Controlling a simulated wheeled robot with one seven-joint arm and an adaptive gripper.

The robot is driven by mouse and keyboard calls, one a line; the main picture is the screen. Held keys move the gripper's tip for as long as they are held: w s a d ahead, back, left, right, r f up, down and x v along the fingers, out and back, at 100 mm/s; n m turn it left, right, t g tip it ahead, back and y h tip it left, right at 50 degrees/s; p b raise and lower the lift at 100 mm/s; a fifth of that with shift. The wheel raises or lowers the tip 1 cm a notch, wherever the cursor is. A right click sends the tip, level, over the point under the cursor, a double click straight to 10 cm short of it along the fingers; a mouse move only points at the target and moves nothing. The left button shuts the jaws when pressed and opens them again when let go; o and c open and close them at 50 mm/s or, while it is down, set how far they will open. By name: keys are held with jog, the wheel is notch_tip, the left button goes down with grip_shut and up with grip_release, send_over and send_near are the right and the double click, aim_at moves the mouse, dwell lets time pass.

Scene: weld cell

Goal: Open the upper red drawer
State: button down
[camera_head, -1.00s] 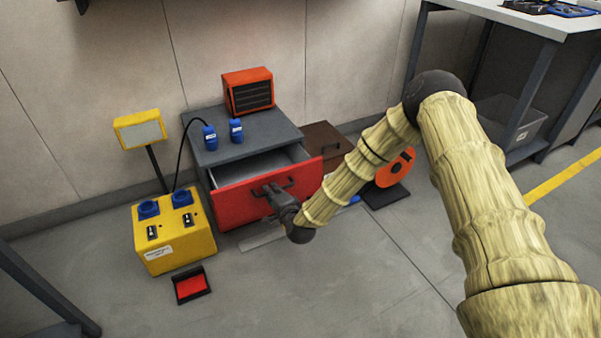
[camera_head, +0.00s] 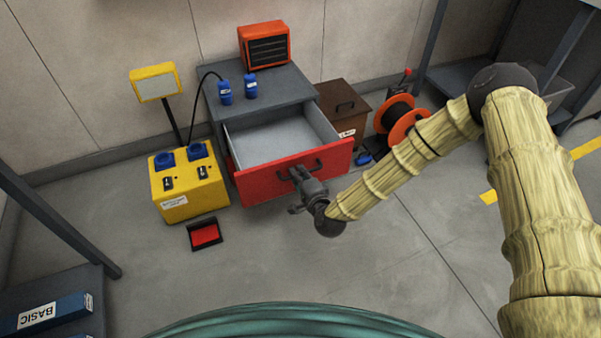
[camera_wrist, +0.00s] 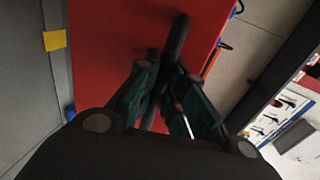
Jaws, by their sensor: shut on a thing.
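The upper red drawer (camera_head: 255,187) is pulled well out of the grey cabinet (camera_head: 280,88), and its pale inside is visible and looks empty. Its dark bar handle (camera_head: 312,169) is on the red front. My gripper (camera_head: 298,175) is at the handle, shut on it. In the wrist view the red front (camera_wrist: 110,60) fills the middle, and the dark handle (camera_wrist: 179,38) runs between the fingers of my gripper (camera_wrist: 163,95). The fingers hide part of the handle.
A yellow box (camera_head: 185,185) stands left of the drawer, with a red-topped pedal (camera_head: 205,234) on the floor before it. A brown box (camera_head: 342,105) and an orange reel (camera_head: 400,122) stand to the right. Two blue connectors and an orange heater (camera_head: 264,44) are on the cabinet. Floor in front is mostly clear.

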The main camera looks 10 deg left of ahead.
jog(key=c, duration=1.5)
grip_release()
jog(key=v, duration=1.2)
jog(key=shift+d, duration=0.1)
